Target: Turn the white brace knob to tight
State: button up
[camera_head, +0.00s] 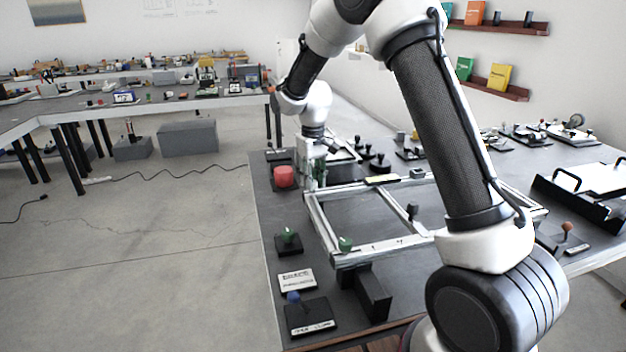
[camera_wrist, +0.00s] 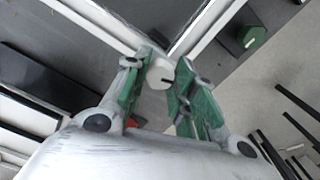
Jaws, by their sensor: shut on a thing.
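The white brace knob (camera_wrist: 159,74) shows in the wrist view between the green-padded fingers of my gripper (camera_wrist: 165,68), near a corner of the pale metal chassis frame (camera_wrist: 203,28). It has a small dark mark on its face. My gripper is shut on the knob. In the head view my gripper (camera_head: 319,168) points down at the far left corner of the chassis frame (camera_head: 325,228). The knob cannot be made out there.
A red round thing (camera_head: 284,177) stands just left of my gripper on the dark table (camera_head: 270,215). Small stands with a green knob (camera_head: 289,236) and a blue knob (camera_head: 293,297) sit along the left edge. A black block (camera_head: 373,294) lies in front of the frame.

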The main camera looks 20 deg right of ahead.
jog(key=m, duration=0.4)
jog(key=shift+m, duration=0.3)
jog(key=m, duration=0.3)
jog(key=shift+m, duration=0.4)
jog(key=m, duration=0.3)
jog(key=shift+m, duration=2.1)
jog(key=o, duration=1)
jog(key=shift+o, duration=0.2)
